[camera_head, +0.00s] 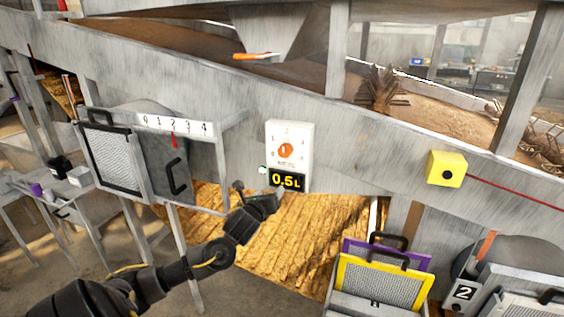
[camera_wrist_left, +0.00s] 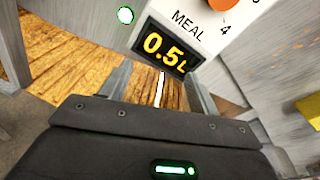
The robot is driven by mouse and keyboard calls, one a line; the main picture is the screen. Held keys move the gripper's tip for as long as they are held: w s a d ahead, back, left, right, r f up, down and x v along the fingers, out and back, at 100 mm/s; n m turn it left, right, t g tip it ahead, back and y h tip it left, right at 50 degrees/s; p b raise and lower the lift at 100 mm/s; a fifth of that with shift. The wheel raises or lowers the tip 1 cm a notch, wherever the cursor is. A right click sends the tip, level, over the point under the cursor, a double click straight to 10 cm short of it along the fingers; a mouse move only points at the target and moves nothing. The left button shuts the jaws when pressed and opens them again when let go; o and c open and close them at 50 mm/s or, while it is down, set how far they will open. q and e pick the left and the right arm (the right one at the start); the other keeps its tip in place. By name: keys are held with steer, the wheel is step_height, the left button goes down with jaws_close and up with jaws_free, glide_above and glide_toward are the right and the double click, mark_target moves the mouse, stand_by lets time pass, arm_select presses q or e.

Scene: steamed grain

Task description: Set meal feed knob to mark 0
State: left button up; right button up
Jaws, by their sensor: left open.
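The meal feed knob (camera_head: 286,150) is an orange dial on a white panel (camera_head: 303,131) fixed to the grey sloping beam. Small marks ring it, too small to read in the head view. In the left wrist view, the knob (camera_wrist_left: 226,4) is cut off by the top edge, with "MEAL" and a "4" beside it. A black display (camera_head: 286,180) under the knob reads 0.5L. My left gripper (camera_head: 262,193) is just below and left of the display, apart from the knob. In the left wrist view its two fingers (camera_wrist_left: 160,85) stand apart with nothing between them. My right gripper is out of view.
A green light (camera_wrist_left: 125,15) sits left of the panel. A grey box with a 0-to-4 scale (camera_head: 175,125) and red pointer is at left. A yellow box (camera_head: 447,168) with a red cord is at right. Yellow and purple framed screens (camera_head: 383,285) stand below right.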

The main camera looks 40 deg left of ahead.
mark_target(283, 152)
arm_select(q)
step_height(283, 152, up, 10)
steer(key=s+d+r+m+t, duration=0.1)
steer(key=s+d+m+t, duration=0.1)
steer(key=m, duration=0.2)
steer(key=shift+h, duration=0.3)
steer(key=p+x, duration=0.4)
steer(key=x, duration=0.5)
steer(key=shift+w+f, duration=0.2)
steer(key=shift+w, duration=0.2)
steer(key=shift+w+a+f+p, duration=0.15)
steer(key=shift+w+p, duration=0.15)
steer(key=shift+w, duration=0.2)
steer(key=shift+c, duration=0.9)
steer(key=c, duration=0.8)
